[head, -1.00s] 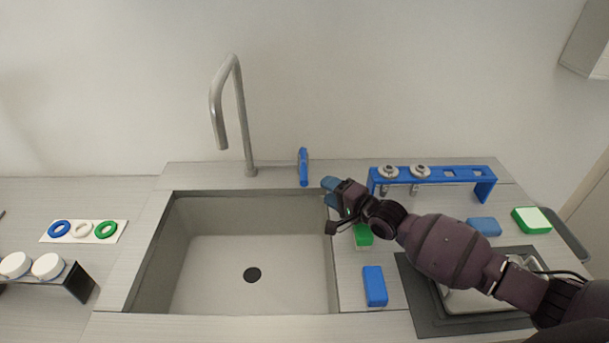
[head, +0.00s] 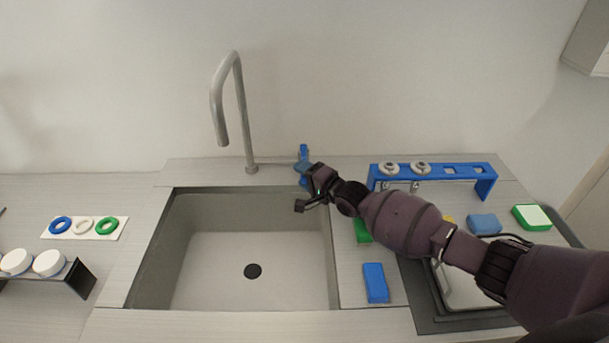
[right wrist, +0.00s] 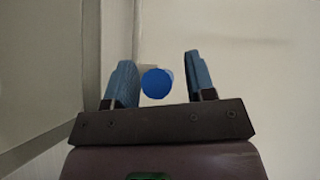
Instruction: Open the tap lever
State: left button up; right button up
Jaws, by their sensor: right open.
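The blue tap lever (head: 304,150) stands on the counter behind the sink's right rear corner, upright, and its lower part is hidden by my right gripper. The grey tap spout (head: 241,110) rises left of it and arches over the sink. My right gripper (head: 302,168) is at the lever in the head view. In the right wrist view the lever's round blue end (right wrist: 157,83) shows between the two open blue fingers, nearer the left one, with gaps on both sides. I cannot tell how deep it sits between them. My left gripper is not in view.
The empty sink (head: 210,270) lies in front of the tap. Right of it are a blue sponge (head: 375,283), a partly hidden green block (head: 362,230) and a blue rack (head: 435,172). Coloured rings (head: 60,225) lie at the left.

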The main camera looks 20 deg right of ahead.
grip_shut()
jog(key=b, duration=0.2)
jog(key=d+n+y+b, duration=0.1)
jog(key=shift+d+r+g+y+b, duration=0.1)
jog(key=shift+r+g+y+b, duration=0.15)
jog(key=shift+g+y+b, duration=0.1)
pick_arm(q)
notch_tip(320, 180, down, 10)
jog(key=b, duration=0.5)
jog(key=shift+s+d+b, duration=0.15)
jog(key=shift+b, duration=0.25)
pick_arm(e)
jog(key=shift+s+d+n+g+y, duration=0.2)
jog(key=shift+d+n+g+y, duration=0.65)
jog(key=shift+d+n+y, duration=0.3)
jog(key=shift+c, duration=1.1)
grip_release()
jog(key=shift+o, duration=1.1)
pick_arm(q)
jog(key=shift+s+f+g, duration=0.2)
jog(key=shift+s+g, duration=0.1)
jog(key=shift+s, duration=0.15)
pick_arm(e)
jog(key=shift+f, duration=0.15)
